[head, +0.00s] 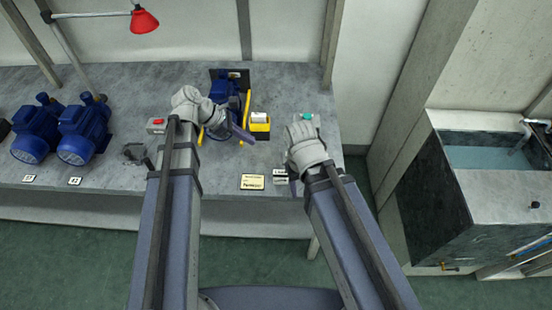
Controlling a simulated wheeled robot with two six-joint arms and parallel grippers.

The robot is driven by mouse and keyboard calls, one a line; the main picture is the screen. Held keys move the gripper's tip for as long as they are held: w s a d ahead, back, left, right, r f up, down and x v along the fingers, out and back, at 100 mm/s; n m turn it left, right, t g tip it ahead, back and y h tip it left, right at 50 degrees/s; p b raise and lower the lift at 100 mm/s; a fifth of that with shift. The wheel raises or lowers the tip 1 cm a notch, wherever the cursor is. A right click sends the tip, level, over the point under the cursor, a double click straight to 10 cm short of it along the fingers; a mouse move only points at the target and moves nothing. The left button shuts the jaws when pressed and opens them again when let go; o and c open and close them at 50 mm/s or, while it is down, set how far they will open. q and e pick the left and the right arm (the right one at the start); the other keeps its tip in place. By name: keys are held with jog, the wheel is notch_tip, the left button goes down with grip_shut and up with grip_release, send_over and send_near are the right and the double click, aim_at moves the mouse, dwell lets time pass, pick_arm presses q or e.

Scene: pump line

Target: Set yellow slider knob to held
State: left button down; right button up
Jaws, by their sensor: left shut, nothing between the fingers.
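A small yellow piece (241,142), which may be the slider knob, shows just below the tip of my left gripper (243,133). My left gripper is shut and empty, pointing right in front of a blue pump (224,90). I cannot tell whether it touches the yellow piece. Yellow bars (247,107) stand beside the pump; the left hand and fingers hide part of this area. No "held" mark can be read.
The grey bench (120,80) carries two blue motors (84,130) at left, a red-button box (156,125), a yellow box (259,125), a green-button box (307,118) and a yellow sign (252,182). A red lamp (144,20) hangs above. A sink (480,120) stands at right.

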dwell(0.3)
pick_arm(q)
jog(key=b+x, duration=0.8)
jog(key=x, duration=0.2)
jog(key=shift+f, duration=0.2)
jog(key=d, duration=0.3)
jog(key=shift+w+f, duration=0.1)
jog(key=shift+w, duration=0.3)
jog(key=shift+d+f, duration=0.1)
jog(key=shift+d, duration=0.35)
jog(key=shift+d, duration=0.1)
jog(key=d, duration=1)
jog(key=shift+w+d, duration=0.1)
jog(key=shift+d, duration=0.25)
